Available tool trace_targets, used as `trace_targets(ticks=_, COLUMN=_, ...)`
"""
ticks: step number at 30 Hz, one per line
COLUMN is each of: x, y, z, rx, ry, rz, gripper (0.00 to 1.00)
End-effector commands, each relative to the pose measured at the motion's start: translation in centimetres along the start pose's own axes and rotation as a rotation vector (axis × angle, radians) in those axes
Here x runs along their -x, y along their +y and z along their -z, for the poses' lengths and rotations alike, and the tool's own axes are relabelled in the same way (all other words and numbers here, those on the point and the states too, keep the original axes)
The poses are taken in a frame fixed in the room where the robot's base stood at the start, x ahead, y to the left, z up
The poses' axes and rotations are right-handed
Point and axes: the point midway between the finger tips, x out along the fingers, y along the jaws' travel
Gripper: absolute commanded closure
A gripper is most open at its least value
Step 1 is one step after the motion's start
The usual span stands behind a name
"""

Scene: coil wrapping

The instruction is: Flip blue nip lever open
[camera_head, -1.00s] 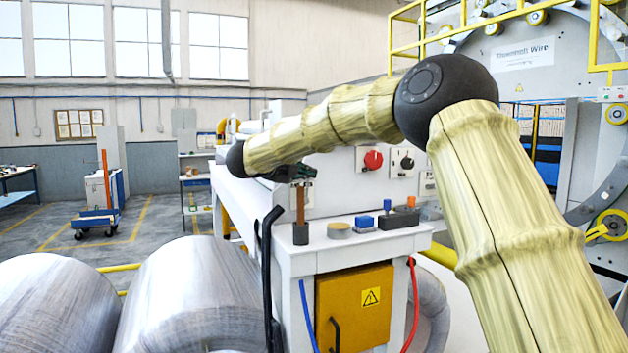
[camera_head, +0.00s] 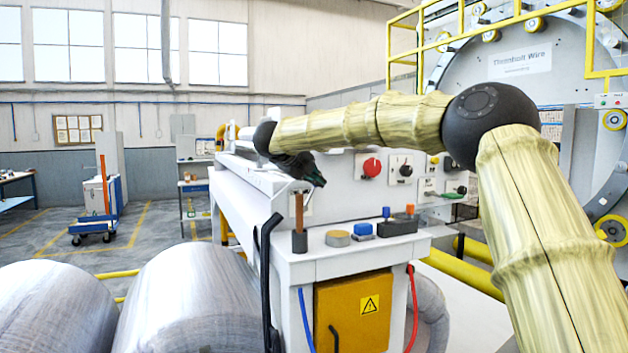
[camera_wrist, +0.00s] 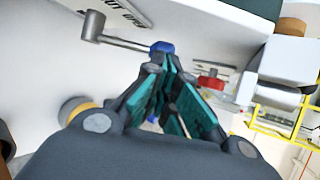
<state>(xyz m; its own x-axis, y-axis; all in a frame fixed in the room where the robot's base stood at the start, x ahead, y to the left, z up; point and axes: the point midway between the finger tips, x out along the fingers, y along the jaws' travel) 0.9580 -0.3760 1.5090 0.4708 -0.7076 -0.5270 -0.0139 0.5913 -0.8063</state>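The nip lever shows in the wrist view as a thin metal rod with a blue knob (camera_wrist: 162,47) at one end and a grey cylinder (camera_wrist: 93,25) at the other. It lies against a white panel beside a label, partly readable as "OPEN". My gripper (camera_wrist: 167,68) has its dark, teal-padded fingers pointing at the blue knob, with the tips close together right at it. I cannot tell whether they touch or hold it. In the head view my gripper (camera_head: 316,180) is over the white machine's top, and the lever is too small to make out surely.
A red knob (camera_head: 372,167) is on the panel. Large coils (camera_head: 195,300) stand at front left.

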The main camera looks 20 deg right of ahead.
Motion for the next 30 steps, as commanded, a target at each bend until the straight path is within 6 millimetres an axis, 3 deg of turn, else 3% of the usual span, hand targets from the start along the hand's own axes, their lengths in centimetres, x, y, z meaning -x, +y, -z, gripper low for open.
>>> trace_targets(ticks=8, x=0.0, y=0.1, z=0.0, rx=0.001, ry=0.001, rz=0.0, gripper=1.0)
trace_targets(ticks=14, x=1.5, y=-0.1, z=-0.1, rx=0.0, ry=0.001, rz=0.001, gripper=1.0)
trace_targets(ticks=30, x=10.9, y=0.8, z=-0.5, rx=0.0, ry=-0.003, rz=0.001, gripper=1.0)
